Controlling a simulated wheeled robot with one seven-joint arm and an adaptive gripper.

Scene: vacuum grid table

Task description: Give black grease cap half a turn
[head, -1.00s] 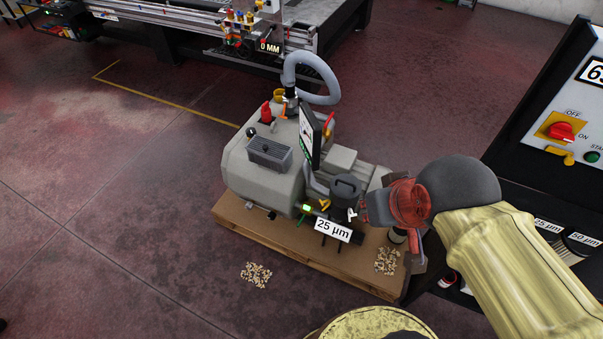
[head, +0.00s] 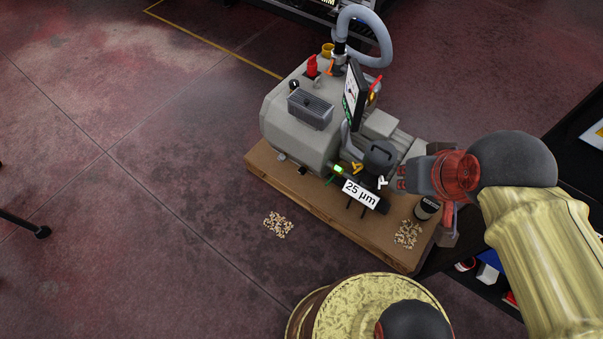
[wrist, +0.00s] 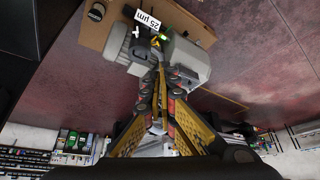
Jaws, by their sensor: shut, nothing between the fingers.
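A small black cap (head: 294,84) stands on the grey pump, near the red cap (head: 312,65) and the yellow cap (head: 327,50). It looks like the black grease cap, but no label is readable on it. The grey pump (head: 292,128) sits on a wooden pallet (head: 300,193); it also shows in the wrist view (wrist: 185,62). My gripper (wrist: 160,72) is shut and empty, its fingers pointing toward the pump. In the head view my gripper is right of the pump, apart from the black cap; its fingertips are hard to make out.
A grey hose (head: 374,30) arches over the pump's back. A tilted panel (head: 354,93) and a black-lidded canister (head: 381,154) stand on its right side. A black can (head: 427,208) is at the pallet's right end. Floor left of the pallet is mostly clear.

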